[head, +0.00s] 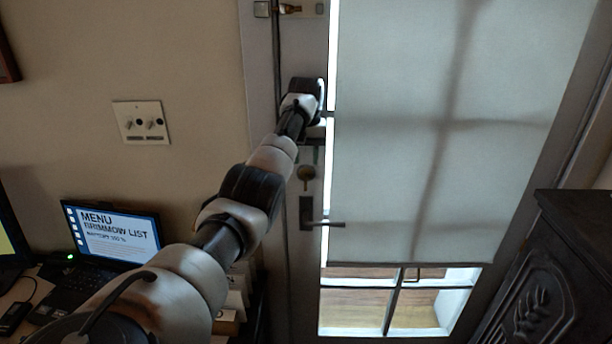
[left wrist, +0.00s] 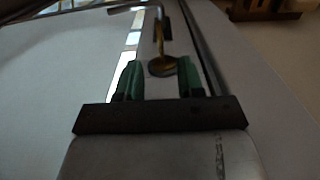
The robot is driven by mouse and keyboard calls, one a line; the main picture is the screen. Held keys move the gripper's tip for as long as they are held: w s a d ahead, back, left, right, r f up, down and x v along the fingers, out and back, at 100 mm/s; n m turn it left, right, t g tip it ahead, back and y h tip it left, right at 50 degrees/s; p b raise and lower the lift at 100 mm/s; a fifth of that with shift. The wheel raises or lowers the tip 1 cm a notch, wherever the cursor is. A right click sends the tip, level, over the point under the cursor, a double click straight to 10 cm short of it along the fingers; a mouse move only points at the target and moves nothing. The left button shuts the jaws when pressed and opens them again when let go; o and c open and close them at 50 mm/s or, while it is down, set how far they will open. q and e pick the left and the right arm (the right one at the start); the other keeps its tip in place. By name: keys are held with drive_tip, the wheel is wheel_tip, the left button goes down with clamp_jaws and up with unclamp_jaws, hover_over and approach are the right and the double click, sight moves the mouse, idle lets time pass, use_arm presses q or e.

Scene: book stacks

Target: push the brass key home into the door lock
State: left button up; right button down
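The brass key (head: 306,173) shows below my left gripper in the head view, its round bow up and a short shank under it. It also shows in the left wrist view (left wrist: 162,67), with the bow near the gap between the green fingertips. My left gripper (head: 312,141) is at the door edge, just above the key; in the left wrist view its fingers (left wrist: 159,68) stand apart with gaps on both sides of the bow. The door lock (head: 306,208) has a dark plate and lever handle just below the key. I cannot tell how deep the key sits. My right gripper is not in view.
The door (head: 372,262) has a pale blind (head: 400,120) over its glass. A brass latch (head: 288,9) is higher up. A laptop (head: 112,232) sits at lower left, and a dark carved cabinet (head: 560,280) stands at right.

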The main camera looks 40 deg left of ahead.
use_arm(q)
drive_tip(key=shift+r, duration=0.5)
drive_tip(key=shift+c, duration=0.2)
